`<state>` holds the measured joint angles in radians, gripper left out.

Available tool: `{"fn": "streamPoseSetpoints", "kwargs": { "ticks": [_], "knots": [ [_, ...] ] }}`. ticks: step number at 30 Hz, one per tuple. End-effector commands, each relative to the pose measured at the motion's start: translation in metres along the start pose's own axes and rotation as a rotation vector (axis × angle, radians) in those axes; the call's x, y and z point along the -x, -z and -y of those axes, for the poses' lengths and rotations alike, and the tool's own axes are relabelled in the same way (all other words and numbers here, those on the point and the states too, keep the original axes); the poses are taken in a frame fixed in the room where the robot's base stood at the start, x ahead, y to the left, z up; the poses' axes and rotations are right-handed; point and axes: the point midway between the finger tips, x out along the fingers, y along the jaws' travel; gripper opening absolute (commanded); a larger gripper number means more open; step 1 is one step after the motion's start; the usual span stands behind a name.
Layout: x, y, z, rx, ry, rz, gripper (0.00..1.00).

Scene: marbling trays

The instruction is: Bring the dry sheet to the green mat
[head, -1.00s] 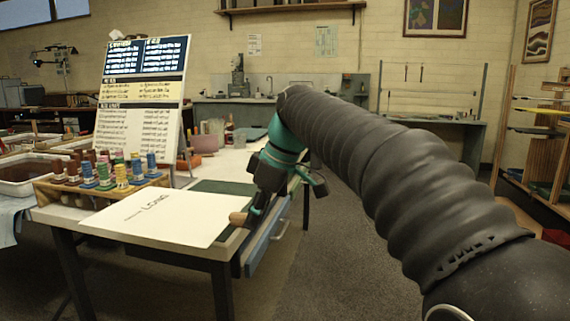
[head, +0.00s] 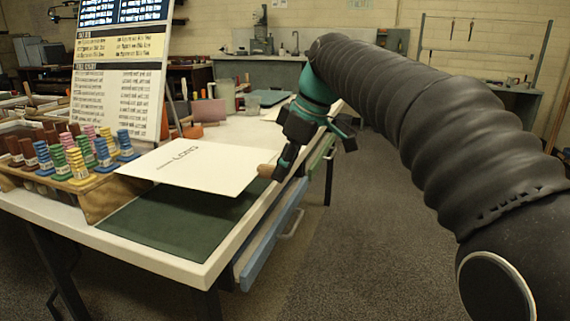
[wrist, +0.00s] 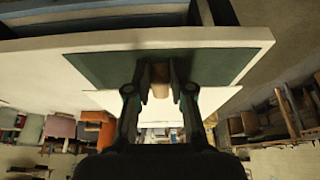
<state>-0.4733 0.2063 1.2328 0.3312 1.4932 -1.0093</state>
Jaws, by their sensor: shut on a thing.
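The sheet (head: 195,168) is white with dark lettering, seen from the side, in the head view. A light-brown wooden grip (head: 266,171) is at its right edge. My gripper (head: 279,170) is shut on that grip, which shows between the fingers in the wrist view (wrist: 160,80). The green mat (head: 165,228) lies on the table's near right part. The sheet appears raised and overlaps the mat's far part in the picture; the gap between them is hard to judge. In the wrist view the mat (wrist: 215,65) and part of the sheet (wrist: 215,98) show.
A pink block (head: 208,111) and containers are at the back. A blue-fronted drawer (head: 272,240) juts out on the right.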

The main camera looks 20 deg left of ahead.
Motion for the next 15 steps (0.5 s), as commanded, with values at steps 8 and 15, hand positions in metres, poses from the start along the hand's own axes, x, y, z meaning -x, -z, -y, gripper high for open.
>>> {"fn": "streamPoseSetpoints", "kwargs": {
  "ticks": [8,15],
  "knots": [
    [0.0015,-0.0028,-0.0007,-0.002,0.000,-0.001,0.06],
    [-0.0036,-0.0083,-0.0001,0.000,0.002,-0.004,0.06]
  ]
}}
